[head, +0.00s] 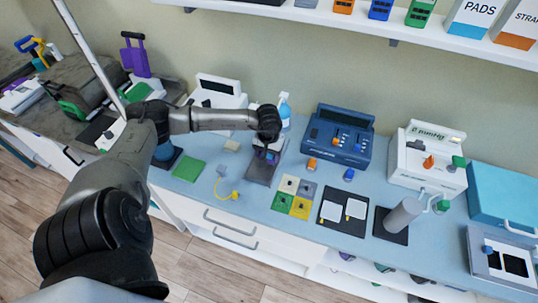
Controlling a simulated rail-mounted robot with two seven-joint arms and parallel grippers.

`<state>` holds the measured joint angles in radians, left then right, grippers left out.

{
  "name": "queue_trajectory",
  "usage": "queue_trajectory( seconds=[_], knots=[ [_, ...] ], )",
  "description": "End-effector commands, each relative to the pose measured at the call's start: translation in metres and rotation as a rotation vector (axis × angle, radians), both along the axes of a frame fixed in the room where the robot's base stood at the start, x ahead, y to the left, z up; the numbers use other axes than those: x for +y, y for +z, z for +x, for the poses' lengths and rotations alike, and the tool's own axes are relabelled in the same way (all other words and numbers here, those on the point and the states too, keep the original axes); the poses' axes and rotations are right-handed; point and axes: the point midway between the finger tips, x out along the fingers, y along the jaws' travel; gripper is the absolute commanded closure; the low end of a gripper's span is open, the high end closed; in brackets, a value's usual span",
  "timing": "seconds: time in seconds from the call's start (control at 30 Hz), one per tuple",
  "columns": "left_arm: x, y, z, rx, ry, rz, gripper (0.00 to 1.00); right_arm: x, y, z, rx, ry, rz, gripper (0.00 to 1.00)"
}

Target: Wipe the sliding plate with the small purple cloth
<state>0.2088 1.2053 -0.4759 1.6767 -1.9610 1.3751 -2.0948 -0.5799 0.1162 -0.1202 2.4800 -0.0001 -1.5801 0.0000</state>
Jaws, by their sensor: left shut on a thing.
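My left arm reaches in from the left, and my left gripper (267,153) points down over a dark grey plate (260,173) on the blue counter. This plate looks like the sliding plate. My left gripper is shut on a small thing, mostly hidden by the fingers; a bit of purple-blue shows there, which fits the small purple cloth. I cannot tell whether the cloth touches the plate. My right gripper is not in view.
A spray bottle (285,108) stands behind the gripper, and a blue device (338,136) stands to its right. A green square (189,168) and a yellow round thing (235,196) lie to the left. Coloured tiles (282,201) lie to the front right.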

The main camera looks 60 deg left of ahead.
Motion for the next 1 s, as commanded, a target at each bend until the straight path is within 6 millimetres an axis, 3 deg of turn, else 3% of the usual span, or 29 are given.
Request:
queue_trajectory(
  seconds=[0.5, 1.0],
  knots=[
    [0.002, 0.032, -0.002, 0.0, 0.003, 0.0, 0.67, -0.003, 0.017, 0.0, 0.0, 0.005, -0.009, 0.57],
    [-0.003, 0.035, 0.0, -0.002, -0.002, -0.001, 0.67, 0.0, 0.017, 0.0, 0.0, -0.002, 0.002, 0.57]
  ],
)
